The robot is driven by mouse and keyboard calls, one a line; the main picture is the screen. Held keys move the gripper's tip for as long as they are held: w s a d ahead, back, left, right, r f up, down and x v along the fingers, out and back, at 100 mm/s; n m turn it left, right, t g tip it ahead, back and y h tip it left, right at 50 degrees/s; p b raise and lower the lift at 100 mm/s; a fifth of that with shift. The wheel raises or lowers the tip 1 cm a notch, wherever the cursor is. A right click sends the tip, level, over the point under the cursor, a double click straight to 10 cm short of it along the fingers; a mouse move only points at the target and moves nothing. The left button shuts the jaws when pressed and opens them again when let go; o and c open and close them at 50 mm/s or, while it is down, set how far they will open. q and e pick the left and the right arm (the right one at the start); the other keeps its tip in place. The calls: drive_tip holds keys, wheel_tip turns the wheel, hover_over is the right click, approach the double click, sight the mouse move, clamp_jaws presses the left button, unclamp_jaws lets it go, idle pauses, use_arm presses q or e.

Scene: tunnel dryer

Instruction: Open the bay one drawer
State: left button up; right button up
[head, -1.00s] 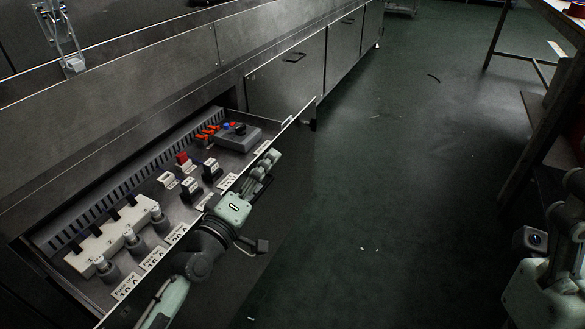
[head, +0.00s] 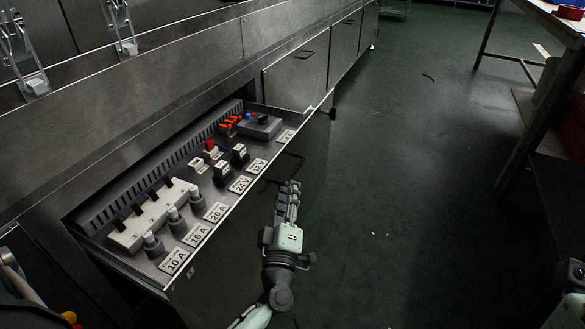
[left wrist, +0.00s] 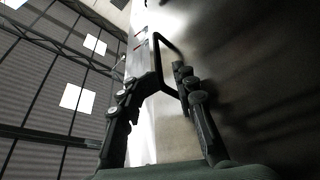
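A metal drawer (head: 228,209) stands pulled out of the steel cabinet, its inside in plain view; I cannot read a bay number on it. Its dark bar handle (head: 290,163) is on the front face and also shows in the left wrist view (left wrist: 157,55). My left gripper (head: 291,184) is in front of the drawer face, just below the handle in the head view. In the left wrist view my left gripper (left wrist: 164,74) has its fingers apart, with the handle just beyond and between the tips; contact is unclear. My right gripper's fingers are out of view.
The drawer holds fuses, a white block (head: 154,217), red and black parts and a grey box (head: 260,126). A closed cabinet door (head: 298,78) is beyond it. A table (head: 560,25) stands at the right.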

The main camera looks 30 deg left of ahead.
sight(290, 176)
use_arm(q)
drive_tip(key=shift+f+x, duration=0.15)
drive_tip(key=shift+x, duration=1.5)
drive_tip(key=shift+f+x, duration=0.15)
drive_tip(key=shift+x, duration=1.5)
drive_tip(key=shift+w, duration=0.1)
clamp_jaws()
drive_tip(key=shift+r, duration=0.1)
drive_tip(key=shift+d, duration=0.1)
